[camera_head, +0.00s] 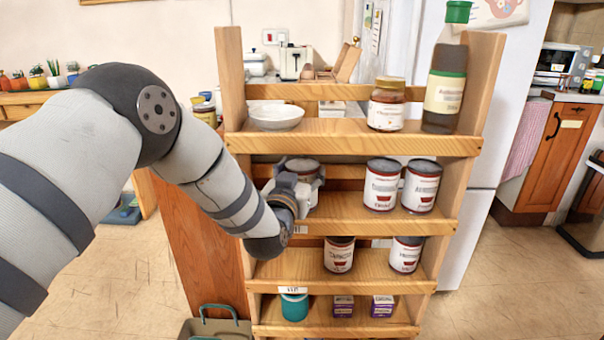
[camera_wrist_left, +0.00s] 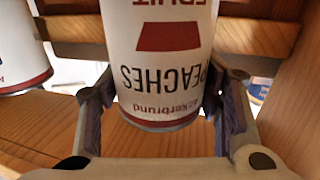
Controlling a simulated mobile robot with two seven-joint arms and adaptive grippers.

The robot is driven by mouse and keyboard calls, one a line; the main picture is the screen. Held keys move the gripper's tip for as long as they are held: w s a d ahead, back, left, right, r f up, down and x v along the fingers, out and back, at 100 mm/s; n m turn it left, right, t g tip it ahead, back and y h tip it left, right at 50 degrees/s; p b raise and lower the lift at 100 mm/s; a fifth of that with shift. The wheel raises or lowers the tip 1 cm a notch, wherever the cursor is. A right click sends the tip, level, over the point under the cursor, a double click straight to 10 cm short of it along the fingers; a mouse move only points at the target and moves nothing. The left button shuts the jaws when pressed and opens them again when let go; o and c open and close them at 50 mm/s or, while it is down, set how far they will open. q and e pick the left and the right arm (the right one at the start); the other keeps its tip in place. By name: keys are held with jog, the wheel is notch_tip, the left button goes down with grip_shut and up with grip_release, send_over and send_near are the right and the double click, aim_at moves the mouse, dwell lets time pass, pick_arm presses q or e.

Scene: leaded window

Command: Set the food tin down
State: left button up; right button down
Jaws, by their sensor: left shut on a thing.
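My left gripper (camera_head: 297,188) reaches into the left part of the second shelf board from the top (camera_head: 345,228). It is shut on the food tin (camera_head: 302,165), whose dark top shows above the gripper in the head view. In the wrist view the tin (camera_wrist_left: 168,45) stands between the two fingers (camera_wrist_left: 165,92); its white label with a red mark reads PEACHES, upside down in that picture. The tin looks upright. The gripper hides its base in the head view, so I cannot tell whether it touches the board. My right gripper is not in view.
Two similar tins (camera_head: 381,185) (camera_head: 419,187) stand to the right on the same board, with a gap between. The wooden side post (camera_head: 232,90) is close on the left. A bowl (camera_head: 276,116), a jar (camera_head: 386,105) and a bottle (camera_head: 444,85) stand on the board above.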

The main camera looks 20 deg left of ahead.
pick_arm(q)
jog(key=shift+r, duration=0.2)
jog(key=shift+f, duration=0.15)
jog(key=o, duration=1.6)
